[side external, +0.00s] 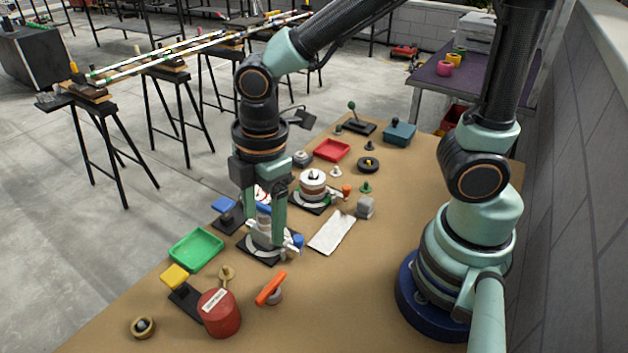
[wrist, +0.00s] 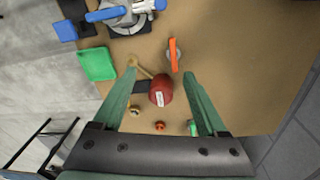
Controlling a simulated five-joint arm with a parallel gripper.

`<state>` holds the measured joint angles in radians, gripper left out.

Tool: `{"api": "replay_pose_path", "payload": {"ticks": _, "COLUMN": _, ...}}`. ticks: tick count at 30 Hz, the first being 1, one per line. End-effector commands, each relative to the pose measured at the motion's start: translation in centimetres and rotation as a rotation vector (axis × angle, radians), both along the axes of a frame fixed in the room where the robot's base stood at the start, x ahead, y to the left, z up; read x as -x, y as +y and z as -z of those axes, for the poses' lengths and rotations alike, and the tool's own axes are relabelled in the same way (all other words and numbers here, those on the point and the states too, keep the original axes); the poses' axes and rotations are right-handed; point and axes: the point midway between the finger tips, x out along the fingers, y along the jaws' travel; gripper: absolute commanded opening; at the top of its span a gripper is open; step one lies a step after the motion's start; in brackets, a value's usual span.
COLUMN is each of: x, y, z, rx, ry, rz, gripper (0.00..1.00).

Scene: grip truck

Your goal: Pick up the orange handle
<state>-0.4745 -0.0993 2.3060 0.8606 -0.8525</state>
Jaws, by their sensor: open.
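The orange handle (side external: 270,288) is a slim bar on a small round grey base, near the front of the table in the side view. In the wrist view the orange handle (wrist: 173,55) lies just past the fingertips, nearer the right one. My gripper (side external: 265,238) hangs with its two green fingers apart and nothing between them. In the side view it overlaps the blue-handled device behind the orange handle. In the wrist view my gripper (wrist: 159,72) is spread wide, apart from the handle.
A red can (side external: 219,313), a yellow-topped black block (side external: 176,277) and a wooden key-like piece (side external: 226,274) stand left of the handle. A green tray (side external: 196,249) and a blue-handled device (side external: 266,258) are behind. The table right of the handle is clear.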

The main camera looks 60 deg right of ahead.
Motion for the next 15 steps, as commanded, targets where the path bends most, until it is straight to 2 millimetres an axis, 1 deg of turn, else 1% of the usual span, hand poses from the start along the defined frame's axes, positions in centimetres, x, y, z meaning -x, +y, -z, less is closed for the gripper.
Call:
{"api": "replay_pose_path", "payload": {"ticks": 1, "x": 0.5, "y": 0.9, "z": 0.9, "rx": 0.017, "ry": 0.025, "rz": -0.083, "gripper": 0.75}}
{"api": "replay_pose_path", "payload": {"ticks": 3, "x": 0.9, "y": 1.7, "z": 1.6, "rx": 0.031, "ry": 0.046, "rz": -0.166, "gripper": 0.75}}
{"api": "replay_pose_path", "payload": {"ticks": 6, "x": 1.2, "y": 2.2, "z": 2.3, "rx": 0.041, "ry": 0.060, "rz": -0.231, "gripper": 0.75}}
{"api": "replay_pose_path", "payload": {"ticks": 10, "x": 1.4, "y": 2.3, "z": 3.7, "rx": 0.045, "ry": 0.068, "rz": -0.250, "gripper": 0.75}}
{"api": "replay_pose_path", "payload": {"ticks": 15, "x": 1.4, "y": 2.2, "z": 6.6, "rx": 0.046, "ry": 0.069, "rz": -0.247, "gripper": 0.75}}
